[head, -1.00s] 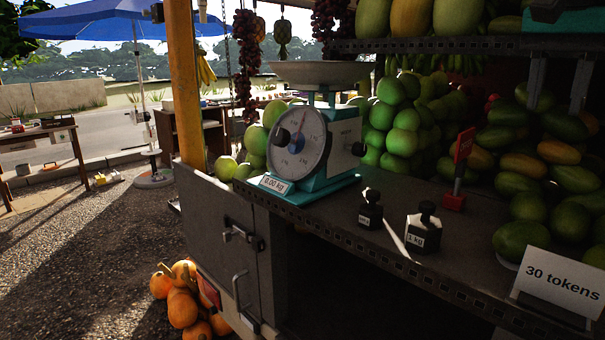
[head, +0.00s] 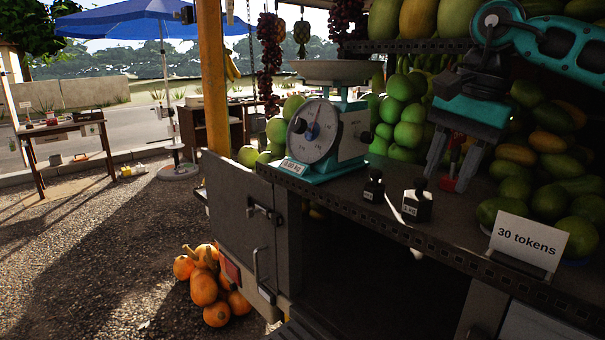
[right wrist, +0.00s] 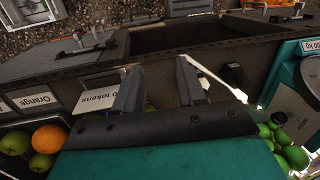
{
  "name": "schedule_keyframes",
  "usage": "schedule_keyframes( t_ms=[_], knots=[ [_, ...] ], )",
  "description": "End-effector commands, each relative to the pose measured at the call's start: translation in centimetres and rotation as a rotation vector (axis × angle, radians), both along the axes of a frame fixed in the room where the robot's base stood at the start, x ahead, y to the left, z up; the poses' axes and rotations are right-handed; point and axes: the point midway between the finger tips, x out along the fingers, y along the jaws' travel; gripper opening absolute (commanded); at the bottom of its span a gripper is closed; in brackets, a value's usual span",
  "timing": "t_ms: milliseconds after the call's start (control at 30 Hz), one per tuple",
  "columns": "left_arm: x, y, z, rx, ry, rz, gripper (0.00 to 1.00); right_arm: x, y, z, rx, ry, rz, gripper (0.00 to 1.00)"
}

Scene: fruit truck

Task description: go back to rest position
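My right gripper (head: 449,187) hangs above the counter at the right of the head view, fingers pointing down. Its two grey fingers are apart. The right wrist view shows the same open gripper (right wrist: 155,85) with nothing held between the fingers. My left gripper is not in view.
A teal scale (head: 330,135), two black weights (head: 418,205) and a "30 tokens" card (head: 527,240) stand on the counter (head: 385,228). Green fruit is piled behind. A cabinet door (head: 238,210) stands at the front. Orange pumpkins (head: 205,288) lie on the ground.

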Motion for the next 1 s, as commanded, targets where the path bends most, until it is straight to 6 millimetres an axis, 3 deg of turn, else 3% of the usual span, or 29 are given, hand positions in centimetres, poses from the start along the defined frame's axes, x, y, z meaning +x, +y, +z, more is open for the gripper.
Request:
schedule_keyframes(
  t_ms=[33, 200, 300, 500, 733, 867, 1000],
  knots=[
    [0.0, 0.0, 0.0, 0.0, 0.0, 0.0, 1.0, 0.0, 2.6, -2.3, 0.07, 0.04, 0.009, 0.4],
    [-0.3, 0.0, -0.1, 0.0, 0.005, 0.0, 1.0, -1.2, 11.5, -7.8, 0.356, 0.192, -0.026, 0.4],
    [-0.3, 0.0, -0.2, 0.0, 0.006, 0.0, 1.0, -2.7, 16.2, -10.0, 0.531, 0.314, -0.078, 0.4],
    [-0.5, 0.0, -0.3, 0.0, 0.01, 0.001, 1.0, -5.9, 23.6, -12.1, 0.868, 0.622, -0.251, 0.4],
    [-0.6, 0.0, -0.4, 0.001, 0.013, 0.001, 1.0, -7.7, 28.2, -12.1, 1.209, 1.062, -0.556, 0.4],
    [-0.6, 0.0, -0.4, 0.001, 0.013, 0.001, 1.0, -7.4, 28.7, -12.3, 1.369, 1.341, -0.774, 0.4],
    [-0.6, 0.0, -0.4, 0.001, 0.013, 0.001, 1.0, -6.2, 27.8, -13.6, 1.512, 1.657, -1.036, 0.4]
  ],
)
